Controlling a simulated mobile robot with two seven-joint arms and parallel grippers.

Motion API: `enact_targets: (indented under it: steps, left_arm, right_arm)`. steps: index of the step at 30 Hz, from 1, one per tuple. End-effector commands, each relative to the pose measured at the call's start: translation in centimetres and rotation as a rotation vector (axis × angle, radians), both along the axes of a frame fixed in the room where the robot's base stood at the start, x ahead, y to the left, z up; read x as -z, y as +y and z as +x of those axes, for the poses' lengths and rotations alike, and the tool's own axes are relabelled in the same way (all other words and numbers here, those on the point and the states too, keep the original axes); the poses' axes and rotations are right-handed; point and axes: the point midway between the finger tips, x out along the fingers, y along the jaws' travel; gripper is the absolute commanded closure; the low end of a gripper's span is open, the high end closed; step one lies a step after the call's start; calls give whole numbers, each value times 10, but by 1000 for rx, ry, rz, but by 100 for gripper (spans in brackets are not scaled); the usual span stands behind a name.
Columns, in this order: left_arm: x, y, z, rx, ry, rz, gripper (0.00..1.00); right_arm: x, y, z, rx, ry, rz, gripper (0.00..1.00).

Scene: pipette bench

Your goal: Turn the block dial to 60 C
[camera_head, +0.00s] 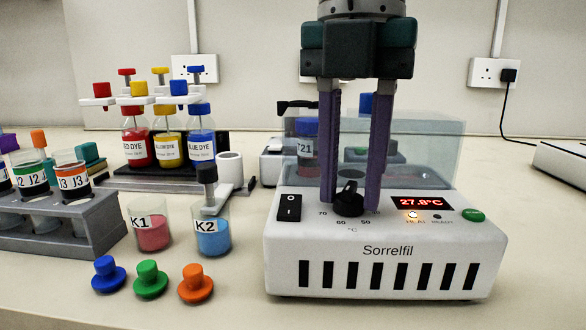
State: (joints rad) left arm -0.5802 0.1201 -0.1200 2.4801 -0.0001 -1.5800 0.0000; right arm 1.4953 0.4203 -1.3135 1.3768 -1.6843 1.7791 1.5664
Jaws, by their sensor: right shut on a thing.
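The white Sorrelfil heating block (290,245) stands at the right of the bench. Its black block dial (349,203) is on the front panel, with marks 70, 60 and 50 around its lower side. My right gripper (351,200) comes down from above with its two long purple fingers on either side of the dial, shut on it. The dial's pointer is too small to read for certain. The red display (421,203) reads 27.8°C. The lamp above HEAT glows and the READY lamp looks dark. My left gripper is not in view.
A black switch (289,208) and green button (473,215) flank the dial. A clear cover (430,150) stands behind my fingers. Beakers K1 (151,232) and K2 (212,238), several stoppers, a grey rack (75,225) and dye bottles stand left. The front right bench is clear.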

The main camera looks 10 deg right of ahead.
Motion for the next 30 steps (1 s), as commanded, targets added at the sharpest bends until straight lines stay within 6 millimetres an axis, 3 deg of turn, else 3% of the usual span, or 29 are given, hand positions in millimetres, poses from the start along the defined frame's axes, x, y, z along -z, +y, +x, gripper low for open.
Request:
enact_targets:
  steps: [5, 6, 14, 23, 30]
  left_arm:
    - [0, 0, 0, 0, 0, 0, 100]
    - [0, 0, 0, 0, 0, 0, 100]
    - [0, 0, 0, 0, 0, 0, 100]
    - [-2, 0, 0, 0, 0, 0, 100]
    - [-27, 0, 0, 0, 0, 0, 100]
  right_arm:
    - [1, 0, 0, -1, 1, 0, 100]
    - [0, 0, 0, -1, 1, 0, 64]
    - [0, 0, 0, -2, 1, 1, 36]
    - [-3, 0, 0, -2, 0, 0, 36]
    - [-33, 0, 0, -2, -1, 0, 36]
